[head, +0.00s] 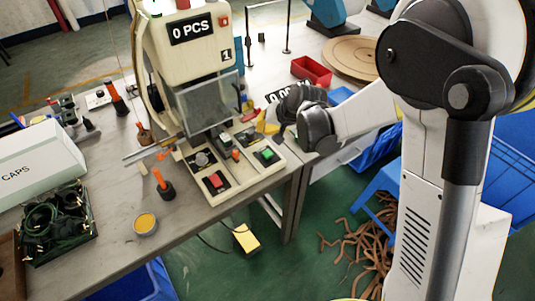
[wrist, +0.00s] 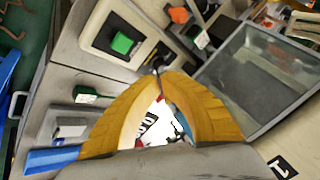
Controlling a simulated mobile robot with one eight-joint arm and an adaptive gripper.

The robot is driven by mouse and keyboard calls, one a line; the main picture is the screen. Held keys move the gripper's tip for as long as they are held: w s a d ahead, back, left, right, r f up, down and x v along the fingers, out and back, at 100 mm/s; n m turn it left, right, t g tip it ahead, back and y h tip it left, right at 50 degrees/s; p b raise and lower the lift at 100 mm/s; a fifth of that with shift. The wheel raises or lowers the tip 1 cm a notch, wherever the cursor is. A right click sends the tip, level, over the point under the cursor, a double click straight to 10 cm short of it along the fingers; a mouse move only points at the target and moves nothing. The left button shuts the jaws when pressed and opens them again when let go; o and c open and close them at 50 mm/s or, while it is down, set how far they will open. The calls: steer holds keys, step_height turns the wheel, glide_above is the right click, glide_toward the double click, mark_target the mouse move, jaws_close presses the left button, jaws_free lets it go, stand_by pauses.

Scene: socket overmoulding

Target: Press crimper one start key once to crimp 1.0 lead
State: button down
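Crimper one (head: 190,50) stands on the bench, with a "0 PCS" display and a "1" label. Its base has a green key (head: 267,154) at the right and a red key (head: 215,181) at the front. In the wrist view, the green key (wrist: 122,43) sits on a black plate, up and left of my fingertips. My gripper (head: 264,126) is beside the crimper's right side, above and behind the green key in the head view. Its yellow fingers (wrist: 158,75) come together at the tips, with nothing seen held and no contact with the key visible.
A clear guard (wrist: 255,75) is close on the right in the wrist view. An orange knob (wrist: 178,15) and a small green part (wrist: 195,36) are nearby. A red bin (head: 312,70) stands behind. A screwdriver-like tool (head: 163,185) stands at the bench's front.

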mark_target(265, 152)
step_height(265, 152, down, 8)
steer(key=b, duration=0.5)
stand_by(1.2)
steer(key=shift+f+b, duration=0.35)
steer(key=shift+b, duration=0.25)
steer(key=shift+f+b, duration=0.5)
stand_by(0.5)
steer(key=shift+r, duration=0.1)
steer(key=shift+r+p, duration=0.65)
steer(key=shift+r, duration=0.2)
steer(key=shift+r+p, duration=1.7)
steer(key=shift+r, duration=0.85)
